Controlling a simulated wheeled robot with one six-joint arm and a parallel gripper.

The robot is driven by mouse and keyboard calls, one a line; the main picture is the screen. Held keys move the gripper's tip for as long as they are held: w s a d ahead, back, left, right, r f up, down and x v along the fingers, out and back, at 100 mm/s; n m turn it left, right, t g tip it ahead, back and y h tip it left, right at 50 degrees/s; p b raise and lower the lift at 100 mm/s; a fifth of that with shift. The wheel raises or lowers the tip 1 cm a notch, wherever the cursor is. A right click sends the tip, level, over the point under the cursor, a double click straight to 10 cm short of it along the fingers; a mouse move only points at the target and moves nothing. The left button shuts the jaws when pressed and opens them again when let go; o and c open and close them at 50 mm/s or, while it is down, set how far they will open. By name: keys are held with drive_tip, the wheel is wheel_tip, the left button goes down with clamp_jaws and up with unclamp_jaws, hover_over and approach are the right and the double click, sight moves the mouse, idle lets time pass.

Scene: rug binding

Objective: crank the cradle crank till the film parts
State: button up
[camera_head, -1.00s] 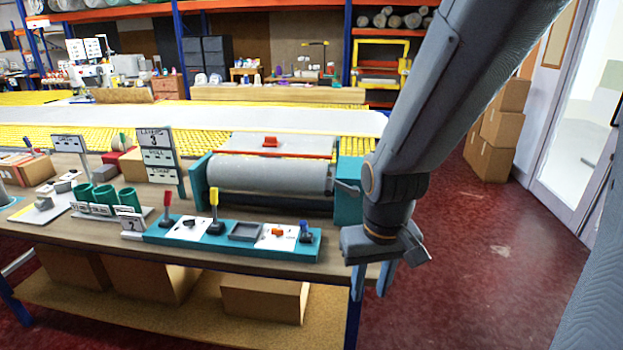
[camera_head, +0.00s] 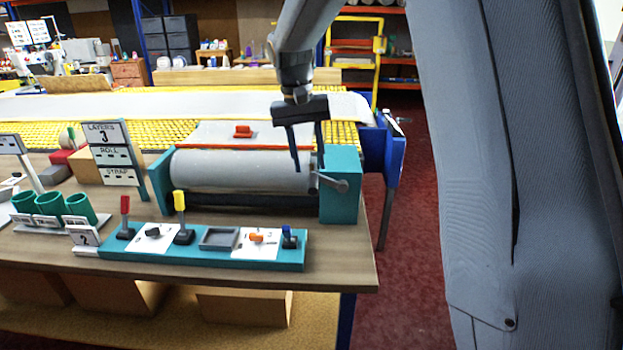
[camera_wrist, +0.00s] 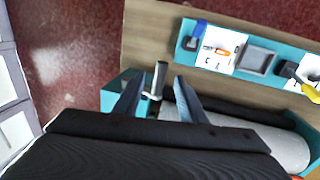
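The teal cradle (camera_head: 340,207) stands on the table with a grey-white roll (camera_head: 225,172) lying across it. The cradle crank (camera_head: 340,185) is a grey arm and knob at its right end; its handle (camera_wrist: 158,80) shows in the wrist view. My gripper (camera_head: 309,165) points down over the cradle's right end. In the wrist view, my gripper (camera_wrist: 157,90) is open, with the crank handle seen between the fingers and gaps on both sides. I cannot tell how deep the handle sits between them. I cannot make out the film apart from the roll.
A teal control strip (camera_head: 205,240) with red, yellow and blue levers lies in front of the cradle. A sign (camera_head: 112,152) and green cups (camera_head: 50,204) stand left. A grey plate with a red knob (camera_head: 243,131) is behind the roll.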

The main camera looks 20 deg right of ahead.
sight(313, 180)
drive_tip(key=shift+m, duration=0.3)
drive_tip(key=shift+w+d+f+p, duration=0.2)
drive_tip(key=shift+w+f+p, duration=0.1)
drive_tip(key=shift+f, duration=0.75)
drive_tip(key=shift+w+d+f+p, duration=0.2)
drive_tip(key=shift+w+f+p, duration=0.1)
drive_tip(key=shift+f, duration=0.75)
drive_tip(key=shift+w+d+f+p, duration=0.2)
drive_tip(key=shift+w+f+p, duration=0.1)
drive_tip(key=shift+f, duration=0.75)
clamp_jaws()
